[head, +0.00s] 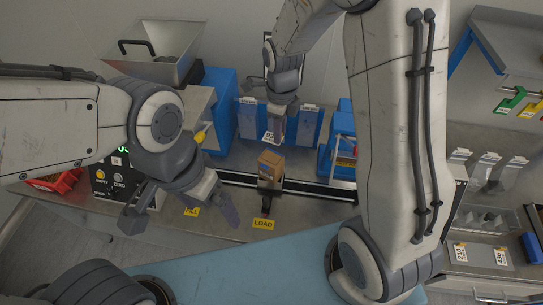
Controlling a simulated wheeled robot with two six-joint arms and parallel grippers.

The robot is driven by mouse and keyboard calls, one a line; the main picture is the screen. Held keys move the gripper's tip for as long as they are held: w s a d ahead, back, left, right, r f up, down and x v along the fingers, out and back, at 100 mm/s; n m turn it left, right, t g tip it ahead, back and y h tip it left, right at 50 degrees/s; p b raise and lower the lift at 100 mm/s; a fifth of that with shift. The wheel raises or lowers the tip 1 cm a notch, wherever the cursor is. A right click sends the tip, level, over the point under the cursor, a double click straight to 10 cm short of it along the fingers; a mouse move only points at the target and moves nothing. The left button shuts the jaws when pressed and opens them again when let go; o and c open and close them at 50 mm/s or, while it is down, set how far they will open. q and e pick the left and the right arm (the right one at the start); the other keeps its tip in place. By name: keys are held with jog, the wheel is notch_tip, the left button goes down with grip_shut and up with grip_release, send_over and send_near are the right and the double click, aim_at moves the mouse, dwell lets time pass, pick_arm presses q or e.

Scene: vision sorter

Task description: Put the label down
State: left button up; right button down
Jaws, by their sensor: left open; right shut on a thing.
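My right gripper (276,132) reaches down over the back of the bench and is shut on a small white label (268,136), which shows at its fingertips. The label is small, and I cannot tell whether it touches anything below. A brown box (271,164) stands just in front of and below the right gripper, over a dark rail. My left gripper (182,214) is open and empty, its fingers spread wide over the front left of the bench, near a yellow tag.
Blue panels (308,128) with white tags stand behind the rail (315,189). A yellow LOAD sign (263,224) is at the bench front. A metal hopper (160,54) is back left, a red bin (55,182) far left. Clear bins (487,176) and a grey shelf are at right.

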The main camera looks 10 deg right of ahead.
jog(key=shift+a+r+m, duration=0.2)
jog(key=shift+r+m, duration=0.15)
jog(key=shift+m, duration=0.55)
jog(key=p, duration=0.2)
send_near(277, 160)
notch_tip(277, 160, down, 5)
jog(key=shift+s+f, duration=0.1)
jog(key=shift+f, duration=0.25)
jog(key=shift+f, duration=0.2)
jog(key=c, duration=0.7)
grip_release()
